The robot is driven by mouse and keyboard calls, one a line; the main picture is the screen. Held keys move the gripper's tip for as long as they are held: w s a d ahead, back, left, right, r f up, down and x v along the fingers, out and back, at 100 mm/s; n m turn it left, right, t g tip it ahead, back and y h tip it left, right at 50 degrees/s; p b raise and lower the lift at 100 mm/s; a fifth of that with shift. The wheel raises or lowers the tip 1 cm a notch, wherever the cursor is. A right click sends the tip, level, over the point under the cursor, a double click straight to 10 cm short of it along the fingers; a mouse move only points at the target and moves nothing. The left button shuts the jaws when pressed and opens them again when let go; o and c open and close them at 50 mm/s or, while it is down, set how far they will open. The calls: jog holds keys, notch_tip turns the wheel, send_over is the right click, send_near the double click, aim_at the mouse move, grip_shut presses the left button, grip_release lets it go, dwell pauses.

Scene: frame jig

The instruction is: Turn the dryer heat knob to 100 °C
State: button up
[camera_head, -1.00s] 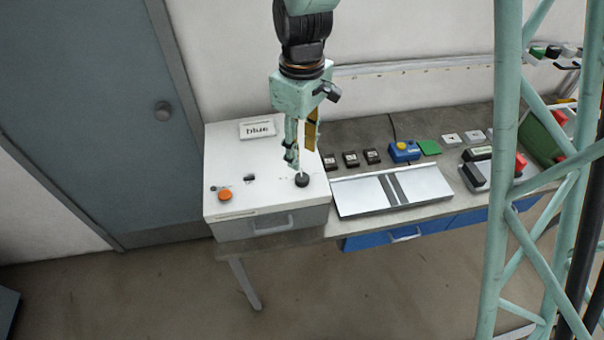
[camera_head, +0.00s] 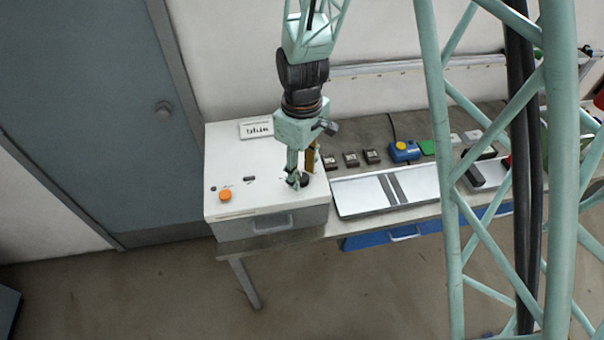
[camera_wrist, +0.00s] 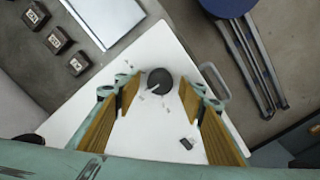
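The dryer (camera_head: 265,202) is a white box with a drawer handle on its front, at the left end of the bench. Its heat knob is black and round with a light pointer line; the wrist view shows it whole (camera_wrist: 160,81). In the head view the knob (camera_head: 304,181) is partly covered by my fingers. My gripper (camera_head: 299,180) points down at the knob. In the wrist view my gripper (camera_wrist: 158,98) is open, with one wooden-faced finger on each side of the knob and a gap to both. The scale marks around the knob are too small to read.
An orange button (camera_head: 225,195) and a small dark switch (camera_head: 249,178) sit on the dryer top. A sign (camera_head: 256,128) stands at its back. A silver plate (camera_head: 360,195), several black blocks (camera_head: 351,159) and a blue box with a yellow button (camera_head: 404,151) are to the right.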

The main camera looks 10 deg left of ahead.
jog(key=shift+f, duration=0.3)
jog(key=shift+c, duration=0.2)
jog(key=c, duration=0.8)
jog(key=shift+m+b, duration=0.45)
jog(key=shift+m, duration=0.15)
jog(key=m+b, duration=0.3)
jog(key=m, duration=0.1)
jog(key=shift+f+m, duration=0.1)
jog(key=shift+m, duration=0.2)
jog(key=m+b, duration=0.2)
jog(key=m, duration=0.4)
